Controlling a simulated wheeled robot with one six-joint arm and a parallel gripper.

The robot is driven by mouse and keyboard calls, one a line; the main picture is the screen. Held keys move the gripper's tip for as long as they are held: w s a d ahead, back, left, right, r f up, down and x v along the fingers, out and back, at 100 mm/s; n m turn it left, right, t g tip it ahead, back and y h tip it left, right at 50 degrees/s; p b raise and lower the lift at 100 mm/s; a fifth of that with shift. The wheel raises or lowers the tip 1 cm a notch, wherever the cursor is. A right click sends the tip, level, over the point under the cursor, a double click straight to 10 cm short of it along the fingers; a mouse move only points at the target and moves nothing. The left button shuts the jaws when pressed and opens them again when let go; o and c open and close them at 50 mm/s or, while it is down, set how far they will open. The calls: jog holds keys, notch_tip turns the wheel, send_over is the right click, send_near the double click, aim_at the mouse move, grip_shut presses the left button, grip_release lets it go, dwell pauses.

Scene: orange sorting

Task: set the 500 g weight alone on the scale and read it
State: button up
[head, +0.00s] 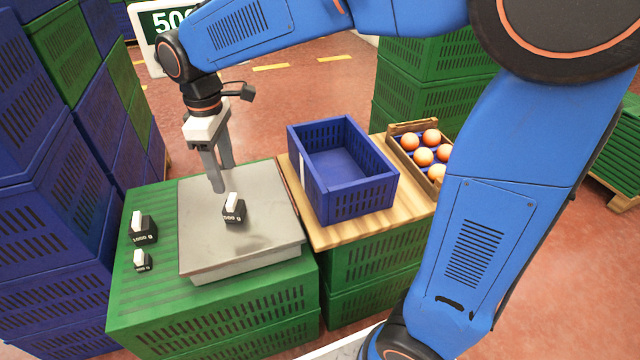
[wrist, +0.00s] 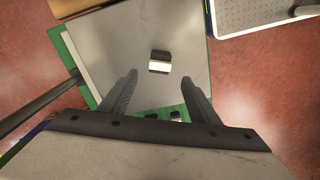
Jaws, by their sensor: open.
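The 500 g weight (head: 233,210), a black block with a white top grip, stands alone on the scale's grey metal plate (head: 207,245). In the wrist view the weight (wrist: 160,62) lies beyond my fingertips, apart from them. My gripper (head: 220,188) is open and empty above the plate, just behind and left of the weight in the head view. The display (head: 172,22) at the top left shows green-white digits starting "50"; my arm covers the rest. The 1000 g weight (head: 143,229) and a smaller weight (head: 142,262) stand on the green crate left of the scale.
An empty blue crate (head: 345,192) stands on a wooden board right of the scale. A tray of several oranges (head: 404,128) is behind it. Stacked blue crates (head: 50,200) rise close on the left. The rest of the scale plate is clear.

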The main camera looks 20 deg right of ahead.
jog(key=s+d+r+m+t, duration=0.15)
jog(key=s+d+m, duration=0.35)
jog(key=d, duration=0.6)
jog(key=s+d+m+t, duration=0.2)
jog(key=s+d+m, duration=0.2)
jog(key=s+d, duration=0.45)
jog(key=s+d+f+m+t, duration=0.1)
jog(key=s+d+f+m, duration=0.2)
jog(key=s+d, duration=0.3)
jog(key=shift+s+d+f+m, duration=0.15)
jog(key=shift+s+d+m, duration=0.15)
jog(key=shift+d+m, duration=0.35)
